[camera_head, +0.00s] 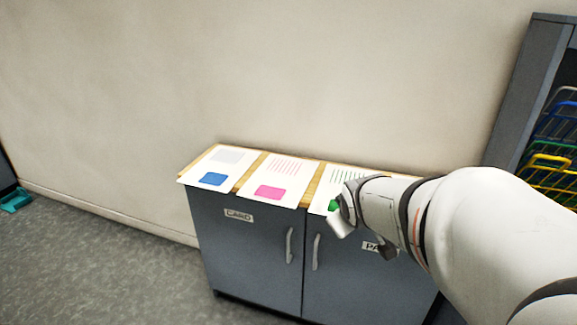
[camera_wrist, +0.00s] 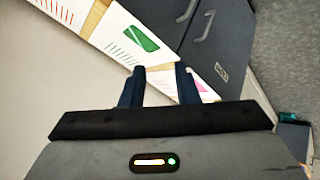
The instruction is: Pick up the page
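Several white pages lie in a row on the cabinet top. The green-marked page (camera_head: 347,177) is partly hidden by my arm. It also shows in the wrist view (camera_wrist: 112,28), beyond the fingers. A page with orange lines (camera_wrist: 67,12) shows at the wrist view's top left. My gripper (camera_wrist: 160,72) is open, with nothing seen held between its fingers. It is over the pages' area at the cabinet's right half.
The grey cabinet (camera_head: 250,250) has a thin wooden top, two door handles and labels; one reads CARD. A plain wall (camera_head: 250,70) stands close behind. A dark rack (camera_head: 522,80) with coloured wire baskets (camera_head: 550,160) is at right.

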